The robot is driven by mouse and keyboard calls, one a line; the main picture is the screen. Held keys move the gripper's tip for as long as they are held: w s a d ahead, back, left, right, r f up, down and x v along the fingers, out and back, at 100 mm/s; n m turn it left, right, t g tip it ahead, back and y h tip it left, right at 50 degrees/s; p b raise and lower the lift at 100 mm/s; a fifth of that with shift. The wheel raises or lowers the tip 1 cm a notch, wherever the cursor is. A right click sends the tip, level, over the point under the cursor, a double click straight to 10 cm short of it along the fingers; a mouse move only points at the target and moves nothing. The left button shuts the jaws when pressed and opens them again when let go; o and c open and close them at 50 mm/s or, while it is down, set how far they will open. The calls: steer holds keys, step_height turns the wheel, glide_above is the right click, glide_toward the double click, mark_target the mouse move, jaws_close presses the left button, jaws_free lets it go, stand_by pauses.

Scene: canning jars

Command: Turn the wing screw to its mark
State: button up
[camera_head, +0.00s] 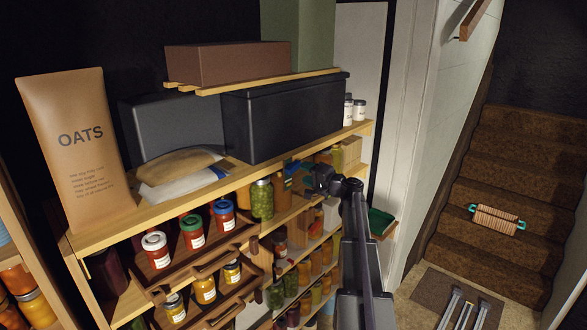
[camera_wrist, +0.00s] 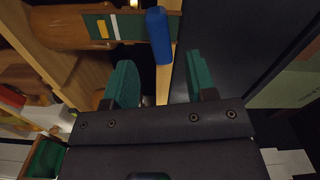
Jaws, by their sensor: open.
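A blue bar (camera_wrist: 159,35), which looks like the wing of the wing screw, shows at the top middle of the wrist view. It stands near upright in the picture at the right end of a green plate (camera_wrist: 125,27). The plate carries a yellow patch and a white stripe; I cannot tell which is the mark. My gripper (camera_wrist: 160,75) is open, its two green finger pads apart, with the blue bar just beyond the gap and not gripped.
A wooden shelf (camera_head: 235,183) with an oats bag (camera_head: 75,145), a black box (camera_head: 280,118) and jars stands close by. Racks of jars fill the space below. Stairs (camera_head: 500,190) holding a rolling-pin-like item (camera_head: 497,221) are at the right.

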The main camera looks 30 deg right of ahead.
mark_target(296, 169)
steer(key=x, duration=0.6)
steer(key=shift+w+a, duration=0.15)
steer(key=shift+w, duration=0.1)
steer(key=c, duration=0.9)
steer(key=shift+s, duration=0.1)
